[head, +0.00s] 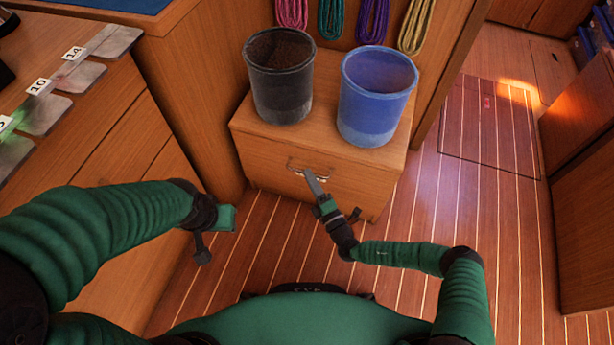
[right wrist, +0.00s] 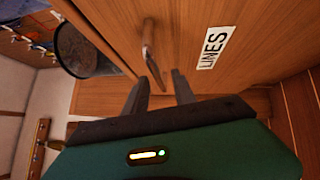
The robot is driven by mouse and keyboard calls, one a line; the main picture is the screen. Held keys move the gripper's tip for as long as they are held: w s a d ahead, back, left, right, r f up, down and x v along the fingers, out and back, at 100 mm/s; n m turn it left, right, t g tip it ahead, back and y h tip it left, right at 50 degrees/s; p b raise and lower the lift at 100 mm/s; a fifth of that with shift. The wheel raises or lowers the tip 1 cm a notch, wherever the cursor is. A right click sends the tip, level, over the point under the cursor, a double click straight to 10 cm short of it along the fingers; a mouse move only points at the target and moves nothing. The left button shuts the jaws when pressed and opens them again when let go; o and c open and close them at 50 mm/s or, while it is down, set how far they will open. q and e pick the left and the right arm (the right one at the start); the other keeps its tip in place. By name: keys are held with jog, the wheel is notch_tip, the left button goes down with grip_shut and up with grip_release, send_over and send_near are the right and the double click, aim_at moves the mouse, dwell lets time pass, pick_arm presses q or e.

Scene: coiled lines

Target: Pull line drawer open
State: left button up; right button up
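The line drawer (head: 265,165) is the wooden front of a low box and looks shut. In the right wrist view its front (right wrist: 255,70) carries a white "LINES" label (right wrist: 212,48). A metal handle (head: 296,164) is on the drawer front; it also shows in the right wrist view (right wrist: 148,40). My right gripper (head: 312,180) is at the handle. In the right wrist view its two fingers (right wrist: 160,88) are apart, with the handle's near end between or just ahead of their tips; contact is unclear. My left gripper (head: 216,232) hangs away from the drawer; its fingers are unclear.
A black bucket (head: 281,90) and a blue bucket (head: 372,110) stand on the box top. Coiled lines (head: 372,20) hang behind them. A wooden counter (head: 110,110) with numbered plates is at left. The plank floor (head: 430,215) before the drawer is clear except for my arms and body.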

jog(key=shift+b+x, duration=0.3)
jog(key=shift+x, duration=0.7)
jog(key=shift+w+r, duration=0.1)
jog(key=shift+w, duration=0.15)
grip_shut()
dwell(0.4)
